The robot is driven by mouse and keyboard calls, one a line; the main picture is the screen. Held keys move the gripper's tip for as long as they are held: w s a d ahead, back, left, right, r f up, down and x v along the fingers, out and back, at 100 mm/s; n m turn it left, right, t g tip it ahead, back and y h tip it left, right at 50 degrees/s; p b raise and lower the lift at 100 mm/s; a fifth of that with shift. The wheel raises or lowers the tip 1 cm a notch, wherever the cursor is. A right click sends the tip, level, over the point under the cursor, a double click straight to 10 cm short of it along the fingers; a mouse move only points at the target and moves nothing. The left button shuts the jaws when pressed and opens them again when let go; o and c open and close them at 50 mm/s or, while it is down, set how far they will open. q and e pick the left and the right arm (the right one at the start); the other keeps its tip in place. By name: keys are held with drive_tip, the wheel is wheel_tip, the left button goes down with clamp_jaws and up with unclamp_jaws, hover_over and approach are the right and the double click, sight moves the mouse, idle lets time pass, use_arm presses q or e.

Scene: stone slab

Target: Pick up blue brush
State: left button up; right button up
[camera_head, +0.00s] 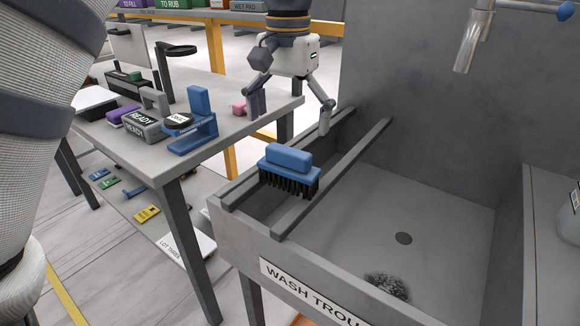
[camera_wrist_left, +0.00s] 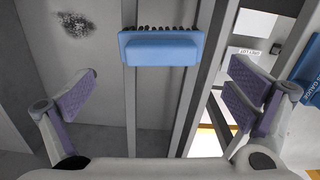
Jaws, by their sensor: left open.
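The blue brush (camera_head: 287,160) has a blue block body with dark bristles pointing down. It sits across the two rails at the left side of the wash trough (camera_head: 240,228). In the left wrist view the brush (camera_wrist_left: 160,50) is at the top centre, beyond the fingertips. My left gripper (camera_head: 291,110) is open and empty, behind and above the brush in the head view, apart from it. Its two fingers spread wide with the left wrist view's middle gap (camera_wrist_left: 160,92) between them. My right gripper is not in view.
A grey rail (camera_head: 335,178) runs along the trough, with a drain and a dark smudge (camera_head: 387,287) on its floor. A faucet (camera_head: 474,38) hangs at upper right. Left, a grey table (camera_head: 245,120) holds a blue stand (camera_head: 198,125) and other items.

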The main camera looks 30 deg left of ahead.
sight(288, 150)
use_arm(q)
wheel_tip(288, 150, down, 7)
drive_tip(key=shift+a+r, duration=0.1)
drive_tip(key=shift+r, duration=0.1)
drive_tip(key=c, duration=1.3)
